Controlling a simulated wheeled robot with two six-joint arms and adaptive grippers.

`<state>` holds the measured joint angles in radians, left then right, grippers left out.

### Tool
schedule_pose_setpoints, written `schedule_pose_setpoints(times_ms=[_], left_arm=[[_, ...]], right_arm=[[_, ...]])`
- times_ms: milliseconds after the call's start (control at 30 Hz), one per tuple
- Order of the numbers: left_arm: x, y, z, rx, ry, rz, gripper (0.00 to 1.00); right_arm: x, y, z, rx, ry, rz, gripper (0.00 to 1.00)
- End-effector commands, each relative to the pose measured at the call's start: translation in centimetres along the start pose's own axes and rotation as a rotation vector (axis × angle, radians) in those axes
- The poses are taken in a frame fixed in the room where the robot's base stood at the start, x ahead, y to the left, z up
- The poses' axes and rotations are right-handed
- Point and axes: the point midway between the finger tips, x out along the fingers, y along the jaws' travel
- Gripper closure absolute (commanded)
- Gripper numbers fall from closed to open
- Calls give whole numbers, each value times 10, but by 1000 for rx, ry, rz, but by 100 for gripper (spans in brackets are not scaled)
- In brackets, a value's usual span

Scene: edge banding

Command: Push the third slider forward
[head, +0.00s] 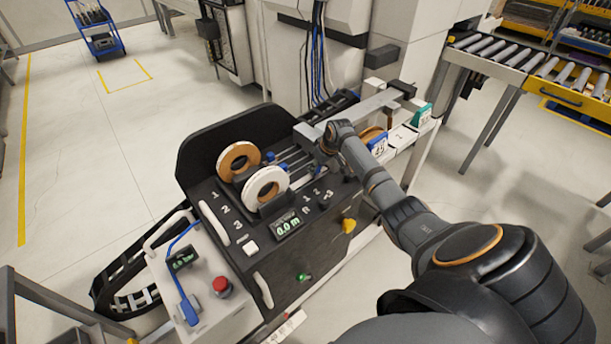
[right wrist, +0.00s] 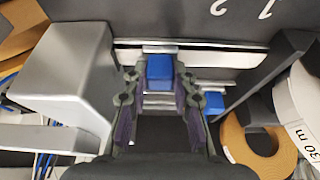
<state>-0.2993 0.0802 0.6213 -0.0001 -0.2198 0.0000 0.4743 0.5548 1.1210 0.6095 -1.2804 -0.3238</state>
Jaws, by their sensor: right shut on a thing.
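The black edge banding machine (head: 285,230) has sliders with blue knobs on metal rails. In the right wrist view, one blue slider knob (right wrist: 160,70) sits between the two fingertips of my right gripper (right wrist: 159,78), which is shut on it. A second blue knob (right wrist: 214,102) lies to the right, apart from the fingers. In the head view two blue knobs show, one (head: 270,155) farther back and one (head: 285,168) by the white roll. My right arm hides the gripped knob there. My left gripper is not in view.
A brown-cored roll (head: 239,160) and a white roll (head: 265,188) stand left of the rails. A grey metal block (right wrist: 68,75) is close left of my fingers in the wrist view. A control panel with a red button (head: 221,285) is at the front left.

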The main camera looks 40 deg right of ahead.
Motion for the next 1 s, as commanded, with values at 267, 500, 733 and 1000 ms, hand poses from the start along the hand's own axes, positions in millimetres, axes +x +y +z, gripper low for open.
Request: schedule_pose_setpoints(times_ms=[267, 500, 733, 1000], left_arm=[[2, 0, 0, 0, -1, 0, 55], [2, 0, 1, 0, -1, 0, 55], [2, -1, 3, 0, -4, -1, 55], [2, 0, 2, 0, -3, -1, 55]], right_arm=[[0, 8, 0, 1, 2, 2, 100], [-1, 8, 0, 1, 3, 3, 64], [-1, 7, 0, 1, 2, 1, 64], [-42, 9, 0, -3, 3, 5, 64]])
